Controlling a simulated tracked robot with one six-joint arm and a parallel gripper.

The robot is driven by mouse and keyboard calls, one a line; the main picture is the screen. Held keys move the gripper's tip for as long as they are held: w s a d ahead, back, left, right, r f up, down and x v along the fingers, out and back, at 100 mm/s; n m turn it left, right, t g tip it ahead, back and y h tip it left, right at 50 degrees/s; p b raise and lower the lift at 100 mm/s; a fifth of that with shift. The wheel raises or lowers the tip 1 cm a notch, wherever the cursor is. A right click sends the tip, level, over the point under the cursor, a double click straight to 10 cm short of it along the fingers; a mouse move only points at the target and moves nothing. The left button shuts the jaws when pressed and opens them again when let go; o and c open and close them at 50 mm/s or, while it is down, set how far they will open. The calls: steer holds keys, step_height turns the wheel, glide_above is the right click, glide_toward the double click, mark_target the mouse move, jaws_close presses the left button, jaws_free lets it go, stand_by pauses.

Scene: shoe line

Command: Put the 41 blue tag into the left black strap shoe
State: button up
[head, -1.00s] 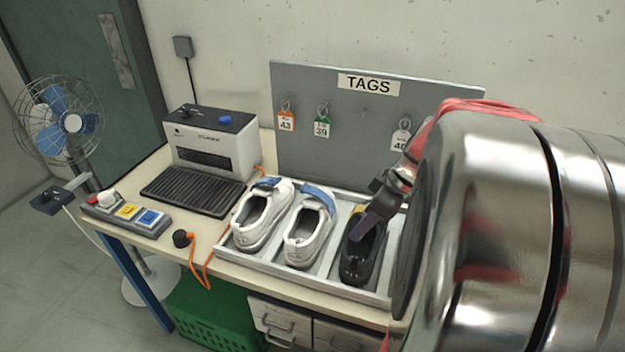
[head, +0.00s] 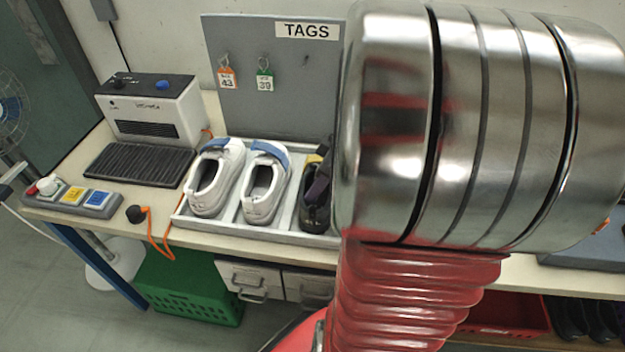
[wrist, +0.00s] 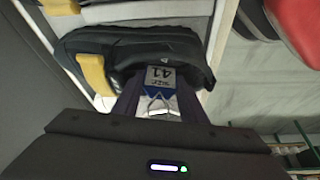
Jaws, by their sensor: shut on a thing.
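My gripper (wrist: 157,98) is shut on the blue 41 tag (wrist: 161,76), whose white face with the number and metal ring show between the fingers in the wrist view. The tag is at the heel end of the opening of a black shoe with a yellow strap (wrist: 130,45). Whether it touches the inside of the shoe, I cannot tell. In the head view this black shoe (head: 312,217) stands in the tray right of two white shoes, partly covered by my arm and gripper.
The grey tray (head: 238,232) holds white shoes with blue straps (head: 215,178) (head: 265,182). The tag board (head: 270,110) behind carries an orange 43 tag (head: 227,78) and a green 39 tag (head: 265,81). A machine (head: 155,110) and button box (head: 75,196) stand left. My arm hides the tray's right part.

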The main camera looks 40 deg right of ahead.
steer(key=o, duration=1.1)
steer(key=v, duration=1.3)
steer(key=shift+s+r, duration=0.2)
steer(key=shift+r, duration=0.15)
